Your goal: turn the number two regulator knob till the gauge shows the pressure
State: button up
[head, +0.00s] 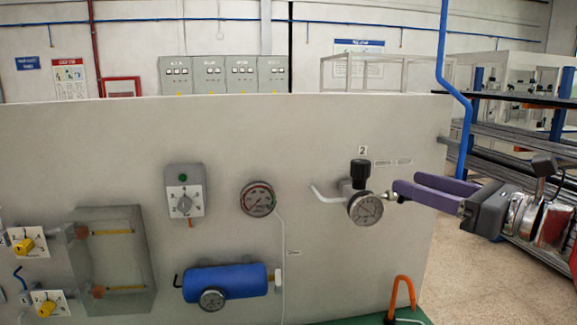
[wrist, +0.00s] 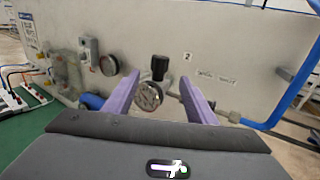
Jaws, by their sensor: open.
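The number two regulator has a black knob (head: 360,172) on top and a round white-faced gauge (head: 365,208) below it, beside a "2" label (head: 363,150) on the grey panel. The gauge reading is too small to tell. In the wrist view the knob (wrist: 160,66) and the gauge (wrist: 149,96) lie beyond and between my finger tips. My gripper (head: 410,187), with purple fingers, is open and empty, just right of the regulator in the head view; it also shows in the wrist view (wrist: 163,82). It appears apart from the knob.
Left on the panel (head: 320,120) are another gauge (head: 258,199), a grey selector box (head: 184,190) and a blue cylinder (head: 225,283) with a gauge. A blue pipe (head: 467,110) rises at the right. An orange hook (head: 402,292) stands below the regulator.

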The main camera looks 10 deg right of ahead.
aim_at(369, 170)
jog(key=shift+x, duration=6.9)
jog(key=c, duration=1)
